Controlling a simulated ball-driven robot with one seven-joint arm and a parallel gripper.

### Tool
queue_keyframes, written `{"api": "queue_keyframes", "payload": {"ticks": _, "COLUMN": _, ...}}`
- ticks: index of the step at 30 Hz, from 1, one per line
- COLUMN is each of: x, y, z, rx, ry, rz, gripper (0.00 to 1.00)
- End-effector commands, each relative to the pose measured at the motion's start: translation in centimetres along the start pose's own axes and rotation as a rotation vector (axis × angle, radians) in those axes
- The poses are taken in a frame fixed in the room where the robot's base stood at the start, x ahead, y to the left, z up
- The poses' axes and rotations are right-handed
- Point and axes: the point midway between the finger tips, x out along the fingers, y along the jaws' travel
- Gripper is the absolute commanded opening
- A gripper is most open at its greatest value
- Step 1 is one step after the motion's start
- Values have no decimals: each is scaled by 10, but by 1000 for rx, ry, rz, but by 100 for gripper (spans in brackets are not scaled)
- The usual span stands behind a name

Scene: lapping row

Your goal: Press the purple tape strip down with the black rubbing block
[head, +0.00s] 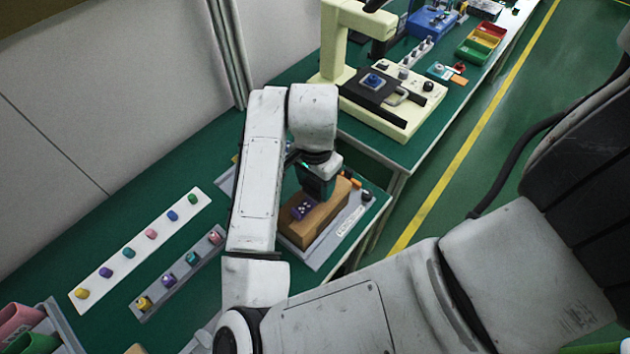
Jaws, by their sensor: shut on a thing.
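My gripper (318,181) is at the end of my arm, low over a wooden block (322,218). It is shut on a dark piece that looks like the black rubbing block; gripper and piece blend together, and its lower edge is hard to make out. A small purple patch with pale spots (303,208) lies on top of the wooden block, just left of and below the gripper; it looks like the purple tape strip. Part of it may be hidden behind the gripper. I cannot tell whether the dark piece touches the strip or the wood.
The wooden block sits on a grey tray (318,262) near the bench's right edge. A white strip (140,248) and a grey rack (153,303) with coloured knobs lie left. A cream machine (392,118) stands behind. My arm hides part of the tray.

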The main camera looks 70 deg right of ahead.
Motion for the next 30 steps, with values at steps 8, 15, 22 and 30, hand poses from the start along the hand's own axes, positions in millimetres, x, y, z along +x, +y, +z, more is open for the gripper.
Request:
{"api": "queue_keyframes", "payload": {"ticks": 8, "x": -25, "y": 0, "z": 0, "rx": 0, "ry": 1, "rz": -2, "gripper": 33}}
{"api": "queue_keyframes", "payload": {"ticks": 15, "x": -42, "y": 0, "z": 0, "rx": 0, "ry": 1, "rz": -2, "gripper": 33}}
{"api": "queue_keyframes", "payload": {"ticks": 22, "x": -56, "y": 0, "z": 0, "rx": 0, "ry": 1, "rz": -1, "gripper": 33}}
{"api": "queue_keyframes", "payload": {"ticks": 30, "x": -55, "y": 0, "z": 0, "rx": 0, "ry": 1, "rz": -1, "gripper": 33}}
